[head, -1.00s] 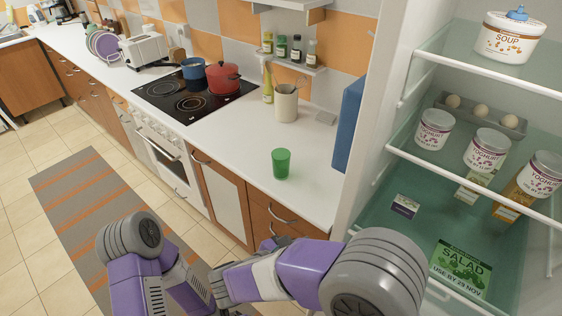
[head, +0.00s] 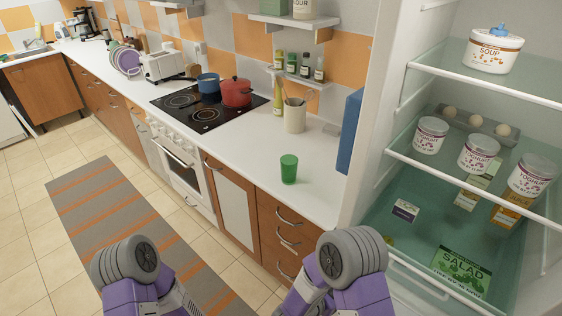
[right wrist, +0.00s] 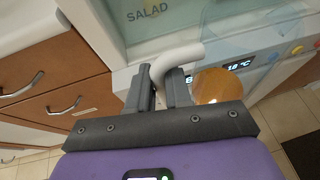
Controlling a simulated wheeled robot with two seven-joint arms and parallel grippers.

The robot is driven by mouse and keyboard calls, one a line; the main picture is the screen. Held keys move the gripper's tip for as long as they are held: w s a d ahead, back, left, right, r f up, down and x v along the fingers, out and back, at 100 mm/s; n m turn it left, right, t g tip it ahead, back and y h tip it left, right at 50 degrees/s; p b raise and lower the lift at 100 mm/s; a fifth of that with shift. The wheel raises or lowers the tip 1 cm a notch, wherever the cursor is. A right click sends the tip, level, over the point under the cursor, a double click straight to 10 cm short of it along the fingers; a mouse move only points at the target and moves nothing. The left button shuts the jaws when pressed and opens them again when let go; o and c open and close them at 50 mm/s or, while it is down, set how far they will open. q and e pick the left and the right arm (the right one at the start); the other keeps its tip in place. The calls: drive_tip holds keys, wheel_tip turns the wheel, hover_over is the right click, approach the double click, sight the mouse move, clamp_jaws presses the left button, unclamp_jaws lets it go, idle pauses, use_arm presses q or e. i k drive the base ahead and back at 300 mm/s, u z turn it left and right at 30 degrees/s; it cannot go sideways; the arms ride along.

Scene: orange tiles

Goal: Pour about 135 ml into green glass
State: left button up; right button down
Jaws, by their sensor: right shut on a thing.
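The green glass (head: 289,169) stands upright on the white counter (head: 245,160), near its front edge and left of the open fridge. In the right wrist view my right gripper (right wrist: 160,82) is shut on the pale curved handle of a jug (right wrist: 182,60). Orange liquid (right wrist: 212,87) shows beyond the fingers; the clear wall of the jug around it is hard to make out. The jug is apart from the glass, which is outside the wrist view. The head view shows only upper parts of my arms, and neither gripper.
The open fridge holds a soup tub (head: 493,50), yoghurt tubs (head: 478,154) and a salad pack (head: 463,268). A hob with a red pot (head: 236,92) and blue pot (head: 208,83), and a utensil holder (head: 294,117), stand beyond the glass. Counter around the glass is clear.

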sight(289, 163)
drive_tip(key=u, duration=1.75)
drive_tip(key=i, duration=2.25)
drive_tip(key=z, duration=2.7)
